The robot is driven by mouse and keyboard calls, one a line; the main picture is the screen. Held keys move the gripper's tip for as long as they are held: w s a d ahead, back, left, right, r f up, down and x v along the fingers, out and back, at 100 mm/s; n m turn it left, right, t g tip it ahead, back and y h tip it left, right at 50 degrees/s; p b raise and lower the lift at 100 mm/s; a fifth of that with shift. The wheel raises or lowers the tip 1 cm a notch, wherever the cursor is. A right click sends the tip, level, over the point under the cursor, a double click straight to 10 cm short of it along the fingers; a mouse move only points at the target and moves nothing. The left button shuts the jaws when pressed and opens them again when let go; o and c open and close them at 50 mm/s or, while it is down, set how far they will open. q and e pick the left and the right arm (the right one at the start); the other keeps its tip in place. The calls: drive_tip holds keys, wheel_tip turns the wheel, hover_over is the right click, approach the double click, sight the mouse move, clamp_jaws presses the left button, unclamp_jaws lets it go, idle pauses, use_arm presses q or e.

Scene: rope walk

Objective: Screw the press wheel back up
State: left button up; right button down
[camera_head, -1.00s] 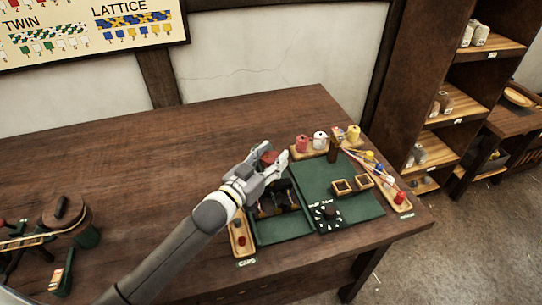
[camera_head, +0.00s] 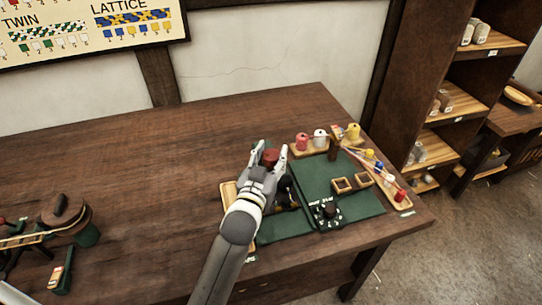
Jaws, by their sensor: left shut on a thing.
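The press wheel appears to be the dark red piece (camera_head: 271,155) on top of the small black press (camera_head: 284,190), at the left of the green mat. My left gripper (camera_head: 270,157) comes in from the front, with its two fingers on either side of the red piece, shut on it. The gripper and arm hide most of the press. My right gripper does not show.
The green mat (camera_head: 330,178) holds two small wooden frames and a black dial block (camera_head: 326,213). Spools (camera_head: 320,138) stand behind, and a bobbin rack (camera_head: 385,178) lies at the right. A wooden tray (camera_head: 229,194) is left of the press. The table's left middle is clear.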

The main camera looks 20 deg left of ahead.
use_arm(q)
drive_tip(key=shift+r, duration=0.2)
drive_tip(key=o, duration=1)
drive_tip(key=shift+f, duration=0.15)
drive_tip(key=shift+o, duration=0.2)
drive_tip(key=s, duration=1.2)
